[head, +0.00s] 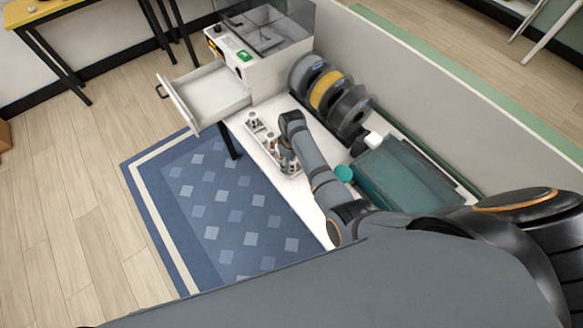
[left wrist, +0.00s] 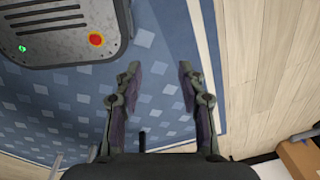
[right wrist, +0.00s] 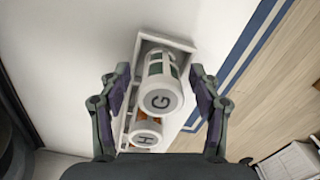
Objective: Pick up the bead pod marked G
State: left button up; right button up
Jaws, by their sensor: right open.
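The bead pod marked G (right wrist: 161,99) is a white-capped cylinder with a green band, in a white rack (right wrist: 184,42) in the right wrist view. My right gripper (right wrist: 160,72) is open, with one finger on each side of pod G; whether either touches it I cannot tell. A pod marked H (right wrist: 144,139), with orange showing, sits beside G, nearer the camera. In the head view the rack (head: 257,127) is on the white bench, partly hidden by my right arm. My left gripper (left wrist: 159,68) is open and empty above the blue rug.
On the bench (head: 310,205) stand several dark and yellow spools (head: 325,90), a teal bin (head: 400,175) and a turquoise round item (head: 344,173). A white machine (head: 262,60) with an open drawer (head: 210,95) is at the far end. The blue rug (head: 215,200) is clear.

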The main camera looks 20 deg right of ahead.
jog(key=shift+s+r, duration=0.1)
jog(key=shift+r, duration=0.1)
jog(key=shift+c, duration=0.2)
jog(key=c, duration=1.2)
